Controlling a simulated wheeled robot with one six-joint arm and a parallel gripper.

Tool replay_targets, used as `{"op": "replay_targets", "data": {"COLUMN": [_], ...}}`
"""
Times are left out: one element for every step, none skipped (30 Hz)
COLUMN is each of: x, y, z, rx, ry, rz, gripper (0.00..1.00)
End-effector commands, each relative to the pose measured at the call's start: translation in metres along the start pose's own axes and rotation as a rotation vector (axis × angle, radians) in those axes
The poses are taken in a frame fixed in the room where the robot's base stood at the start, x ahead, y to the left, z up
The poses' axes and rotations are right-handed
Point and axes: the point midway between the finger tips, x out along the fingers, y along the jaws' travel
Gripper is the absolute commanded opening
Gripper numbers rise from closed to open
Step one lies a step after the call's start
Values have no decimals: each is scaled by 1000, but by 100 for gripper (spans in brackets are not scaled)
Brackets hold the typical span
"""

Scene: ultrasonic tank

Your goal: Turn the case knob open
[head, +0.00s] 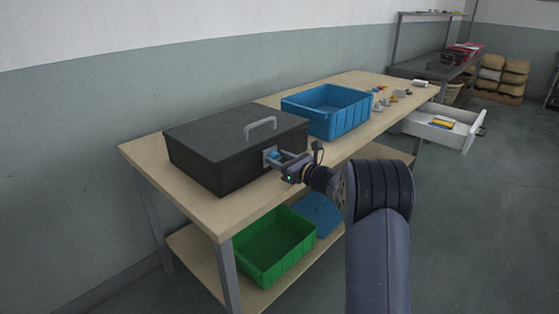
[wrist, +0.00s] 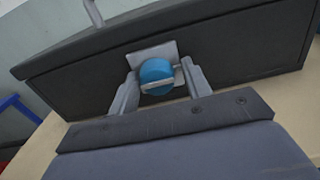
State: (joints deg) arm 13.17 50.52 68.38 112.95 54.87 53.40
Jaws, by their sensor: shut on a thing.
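A black case (head: 215,150) with a grey lid handle (head: 260,125) stands shut on the wooden table. Its blue round knob (wrist: 157,72) sits on a light square plate (wrist: 137,58) on the case's front, with a pale bar across it. My gripper (wrist: 155,87) is at the front of the case, with a finger on each side of the knob, shut on it. In the head view my gripper (head: 283,160) also reaches the case front, and the knob (head: 271,155) is partly hidden by the fingers.
A blue bin (head: 327,111) stands right beside the case on the table (head: 232,208). Several small items lie beyond it. A green bin (head: 272,246) sits on the lower shelf. An open white drawer (head: 440,129) juts out at the right. The floor to the right is clear.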

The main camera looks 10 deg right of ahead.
Motion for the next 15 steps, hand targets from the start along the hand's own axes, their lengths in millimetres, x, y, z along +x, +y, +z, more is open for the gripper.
{"op": "replay_targets", "data": {"x": [1, 1, 1, 1, 2, 2, 2, 2, 2, 2, 2, 2, 2, 2, 2], "y": [5, 5, 6, 6, 6, 6, 6, 7, 7, 7, 7, 8, 8, 8, 8], "z": [-3, -4, -4, -5, -5, -6, -6, -7, -8, -8, -9, -9, -9, -10, -10], "rx": [-7, -12, -22, -32, -44, -63, -78, -96, -122, -141, -164, -195, -221, -246, -280], "ry": [2, 2, 2, 1, 1, 1, 1, 2, 2, 2, 1, 1, 0, 0, 0], "rz": [13, 14, 14, 14, 15, 16, 16, 16, 17, 17, 17, 17, 18, 18, 19], "gripper": [23, 23, 23, 23, 23, 23, 23, 24, 24, 24, 24, 24, 24, 24, 24]}}
